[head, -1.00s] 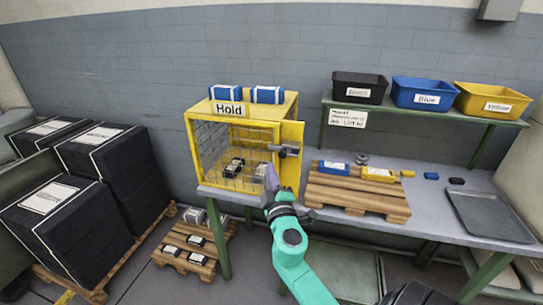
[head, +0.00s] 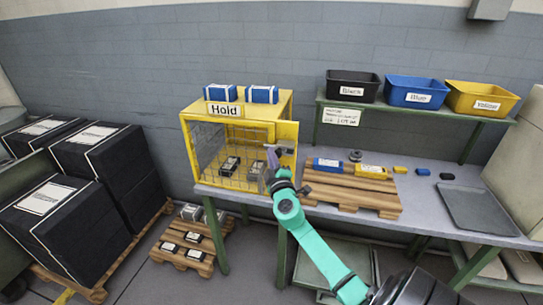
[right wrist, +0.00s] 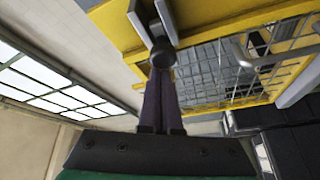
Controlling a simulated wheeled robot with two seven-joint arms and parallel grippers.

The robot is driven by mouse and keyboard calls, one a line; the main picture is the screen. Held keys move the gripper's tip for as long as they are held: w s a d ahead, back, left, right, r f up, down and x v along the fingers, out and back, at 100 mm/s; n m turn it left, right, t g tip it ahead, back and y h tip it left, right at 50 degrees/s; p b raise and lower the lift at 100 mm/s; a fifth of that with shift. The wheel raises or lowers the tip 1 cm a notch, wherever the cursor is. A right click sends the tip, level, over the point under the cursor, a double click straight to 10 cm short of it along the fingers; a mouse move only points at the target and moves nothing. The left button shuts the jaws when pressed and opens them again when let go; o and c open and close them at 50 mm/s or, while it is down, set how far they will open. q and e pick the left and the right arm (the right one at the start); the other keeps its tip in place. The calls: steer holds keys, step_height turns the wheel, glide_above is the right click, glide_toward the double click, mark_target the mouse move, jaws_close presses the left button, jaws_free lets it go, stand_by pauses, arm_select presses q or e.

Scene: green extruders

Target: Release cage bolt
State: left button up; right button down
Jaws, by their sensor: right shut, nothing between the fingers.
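The yellow cage (head: 285,108) stands on the bench with a "Hold" sign on its front and a wire mesh door (head: 240,158). The dark bolt (head: 281,153) is on the right part of the cage front, partly hidden by my gripper. In the right wrist view a grey metal bolt part with a round end (right wrist: 162,52) is straight ahead of the fingertips. My right gripper (head: 271,157) is shut and empty, its purple fingers (right wrist: 161,78) close together at the bolt. I cannot tell whether they touch it. My left gripper is not in view.
Blue-and-white boxes (head: 262,94) lie on the cage, and dark boxes sit inside. A wooden pallet (head: 350,195) with a blue and a yellow box stands to the right of my gripper. A grey tray (head: 480,210) lies further right. Bins stand on the shelf (head: 400,107).

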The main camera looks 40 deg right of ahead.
steer(key=shift+w+a+f, duration=0.1)
steer(key=shift+w, duration=0.05)
steer(key=s, duration=0.1)
steer(key=s+d+b, duration=0.2)
steer(key=shift+s+d+f, duration=0.1)
steer(key=shift+s+d, duration=0.15)
steer(key=shift+s, duration=0.15)
steer(key=shift+s+d, duration=0.15)
steer(key=shift+s, duration=0.05)
steer(key=shift+w, duration=0.1)
